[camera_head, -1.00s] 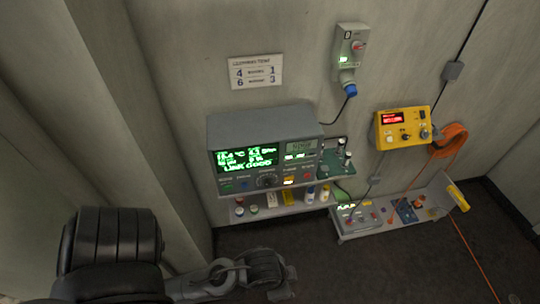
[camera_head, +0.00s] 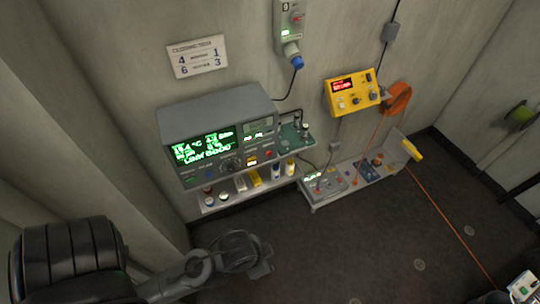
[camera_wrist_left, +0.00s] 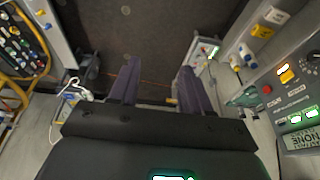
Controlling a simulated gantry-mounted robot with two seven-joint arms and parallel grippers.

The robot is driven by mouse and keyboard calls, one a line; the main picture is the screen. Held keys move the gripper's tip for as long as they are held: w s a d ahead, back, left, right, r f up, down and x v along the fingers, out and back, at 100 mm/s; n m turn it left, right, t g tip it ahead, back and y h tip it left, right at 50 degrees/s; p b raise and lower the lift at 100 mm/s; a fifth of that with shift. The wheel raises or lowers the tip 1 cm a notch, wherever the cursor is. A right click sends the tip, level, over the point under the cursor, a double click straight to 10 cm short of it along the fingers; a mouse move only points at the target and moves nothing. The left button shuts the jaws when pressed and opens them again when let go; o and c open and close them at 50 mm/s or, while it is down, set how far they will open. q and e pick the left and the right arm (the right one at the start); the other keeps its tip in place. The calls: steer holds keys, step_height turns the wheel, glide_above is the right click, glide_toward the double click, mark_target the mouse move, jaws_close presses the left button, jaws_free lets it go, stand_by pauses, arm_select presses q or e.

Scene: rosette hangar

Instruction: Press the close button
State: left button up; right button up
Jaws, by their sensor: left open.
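A grey console (camera_head: 215,125) with a green-lit display (camera_head: 204,147) sits against the wall in the head view. Its front has a knob (camera_head: 231,164), an orange-lit button (camera_head: 252,161) and a red button (camera_head: 268,153). In the left wrist view its panel is at the right, with the orange-lit button (camera_wrist_left: 286,72) and red button (camera_wrist_left: 267,89). Button labels are too small to read, so I cannot tell which one is close. My left gripper (camera_wrist_left: 158,70) is open and empty, apart from the console. My right gripper is not in view.
A shelf with small bottles (camera_head: 290,166) is under the console. A yellow box (camera_head: 352,94) and a switch box (camera_head: 288,18) hang on the wall. A floor-level tray (camera_head: 325,190) stands right of the console. Dark floor in front is mostly clear, crossed by an orange cable.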

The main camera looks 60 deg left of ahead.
arm_select(q)
jaws_close()
stand_by(1.5)
